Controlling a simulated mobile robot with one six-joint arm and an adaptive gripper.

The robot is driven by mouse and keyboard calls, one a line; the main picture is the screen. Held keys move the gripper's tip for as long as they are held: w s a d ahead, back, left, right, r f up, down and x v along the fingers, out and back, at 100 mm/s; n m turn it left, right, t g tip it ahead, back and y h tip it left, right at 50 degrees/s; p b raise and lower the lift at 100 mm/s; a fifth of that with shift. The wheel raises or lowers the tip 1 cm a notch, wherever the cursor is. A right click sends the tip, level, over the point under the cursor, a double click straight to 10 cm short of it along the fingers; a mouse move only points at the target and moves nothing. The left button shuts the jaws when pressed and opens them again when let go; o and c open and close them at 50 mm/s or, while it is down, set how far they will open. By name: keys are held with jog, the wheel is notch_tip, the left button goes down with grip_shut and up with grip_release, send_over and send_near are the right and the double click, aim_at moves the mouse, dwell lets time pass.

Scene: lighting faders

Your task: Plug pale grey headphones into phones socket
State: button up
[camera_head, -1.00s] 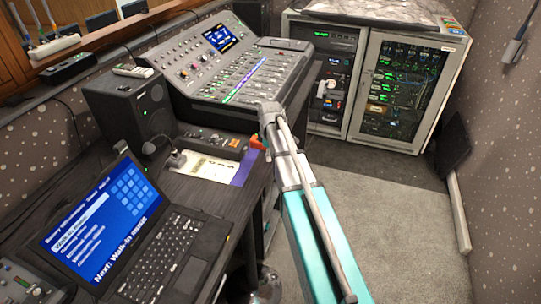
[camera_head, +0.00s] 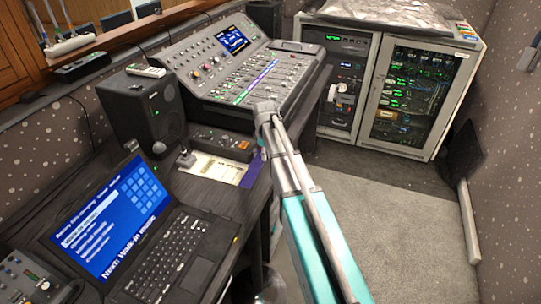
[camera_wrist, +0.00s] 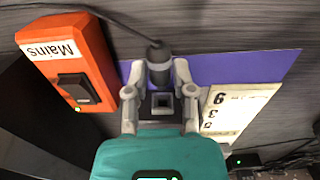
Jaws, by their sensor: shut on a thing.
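In the wrist view, my gripper (camera_wrist: 160,70) is shut on a dark, rounded plug-like piece (camera_wrist: 158,52). A thin black cable runs from it to the upper left. I cannot tell whether it belongs to the pale grey headphones. It is over a purple strip (camera_wrist: 240,66) on the dark desk. In the head view, my arm reaches to the desk's right edge, and the gripper's fingers are hidden. I cannot make out the headphones or a socket marked for phones in either view.
An orange "Mains" box (camera_wrist: 88,88) with a black switch is left of my gripper; a printed card (camera_wrist: 240,105) is right. The head view shows a laptop (camera_head: 165,262), a speaker (camera_head: 145,103), a fader desk (camera_head: 215,95) and a rack (camera_head: 372,125). The carpet (camera_head: 385,235) is open.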

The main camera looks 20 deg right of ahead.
jog(key=shift+w+a, duration=0.3)
jog(key=shift+a, duration=0.15)
jog(key=shift+w+a, duration=0.65)
jog(key=shift+a, duration=0.25)
dwell(5.4)
jog(key=shift+c, duration=0.4)
jog(key=o, duration=0.8)
jog(key=shift+o, duration=0.9)
jog(key=shift+s+d, duration=0.1)
jog(key=shift+d, duration=0.05)
